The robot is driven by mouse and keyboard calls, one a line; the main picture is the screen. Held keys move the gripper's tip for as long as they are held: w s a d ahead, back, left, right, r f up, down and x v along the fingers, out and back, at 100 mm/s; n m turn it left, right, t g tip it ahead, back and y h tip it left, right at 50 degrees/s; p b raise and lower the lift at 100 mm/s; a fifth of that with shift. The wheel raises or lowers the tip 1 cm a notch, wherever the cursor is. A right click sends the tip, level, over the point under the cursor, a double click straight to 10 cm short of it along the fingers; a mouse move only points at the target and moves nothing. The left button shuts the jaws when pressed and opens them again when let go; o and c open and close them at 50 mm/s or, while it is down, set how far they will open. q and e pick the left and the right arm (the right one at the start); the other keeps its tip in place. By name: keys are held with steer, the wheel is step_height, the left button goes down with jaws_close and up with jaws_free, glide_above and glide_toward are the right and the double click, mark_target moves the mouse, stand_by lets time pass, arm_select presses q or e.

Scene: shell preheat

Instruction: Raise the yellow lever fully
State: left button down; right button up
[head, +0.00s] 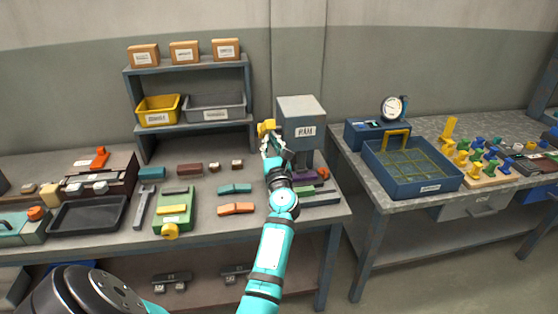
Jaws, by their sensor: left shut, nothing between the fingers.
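A grey box (302,118) with a white label stands at the right end of the left workbench. A yellow piece (267,127), which looks like the lever's handle, shows at the left side of this box. My left gripper (269,143) is shut and empty, just below the yellow piece. I cannot tell whether the two touch. The gripper and its teal arm hide part of the box's side and whatever joins the yellow piece to it. My right gripper is not in view.
A shelf (187,66) with bins and cartons stands left of the box. Clamps, a wrench (144,206), a black tray (88,213) and a green device (174,209) lie on the bench. A second table at right holds a blue basket (412,188) and a gauge (394,108).

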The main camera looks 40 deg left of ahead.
arm_select(q)
steer(key=a+r+p, duration=0.1)
steer(key=w+a+r+p, duration=0.1)
steer(key=r, duration=0.1)
steer(key=a+r+p, duration=0.1)
steer(key=r, duration=0.1)
steer(key=shift+w+r, duration=0.1)
steer(key=shift+w, duration=0.3)
steer(key=shift+w+r, duration=0.15)
steer(key=shift+r, duration=0.15)
steer(key=shift+w+a+r, duration=0.1)
steer(key=shift+a+r, duration=0.1)
steer(key=shift+r, duration=0.05)
steer(key=shift+w+a+r+p, duration=0.3)
steer(key=shift+a+r+p, duration=0.05)
steer(key=shift+r, duration=0.05)
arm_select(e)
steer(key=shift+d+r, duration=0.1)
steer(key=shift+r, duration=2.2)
arm_select(q)
steer(key=shift+r, duration=0.1)
